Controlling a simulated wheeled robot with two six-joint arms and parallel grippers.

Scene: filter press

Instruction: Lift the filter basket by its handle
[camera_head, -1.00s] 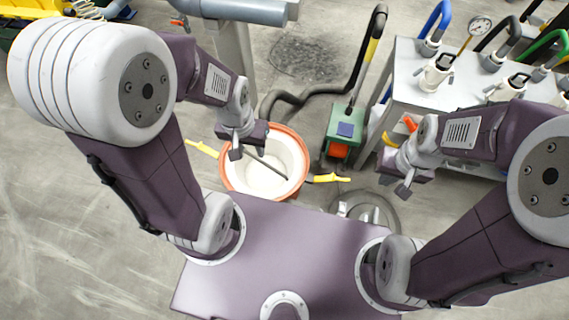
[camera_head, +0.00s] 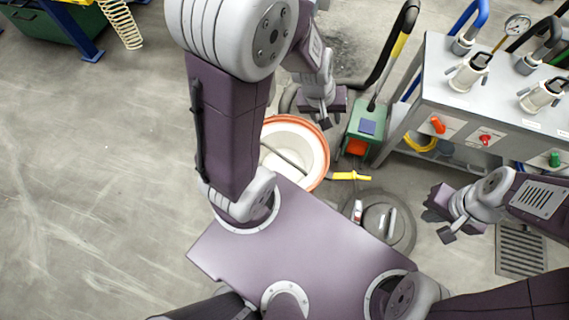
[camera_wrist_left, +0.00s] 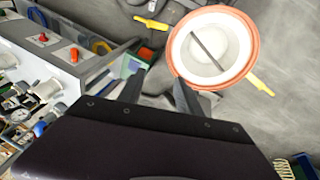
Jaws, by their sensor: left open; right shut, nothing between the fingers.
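A round white vessel with an orange rim (camera_head: 322,160) stands on the floor ahead of my base. A dark bar (camera_head: 284,155) crosses its white inside, and a yellow grip (camera_head: 350,176) sticks out at its right. I take the bar for the basket's handle but cannot be sure. My left gripper (camera_head: 312,118) is open, above the vessel's far right edge. In the left wrist view its open fingers (camera_wrist_left: 160,95) are apart and empty, with the vessel (camera_wrist_left: 253,60) beyond the right finger. My right gripper (camera_head: 438,226) is shut and empty, off to the right, away from the vessel.
A grey table (camera_head: 430,90) with several white canisters and a gauge stands at the right. A green unit (camera_head: 366,122) with a hose stands between vessel and table. A round grey object (camera_head: 400,228) and a floor grate (camera_head: 522,252) lie lower right. The left floor is clear.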

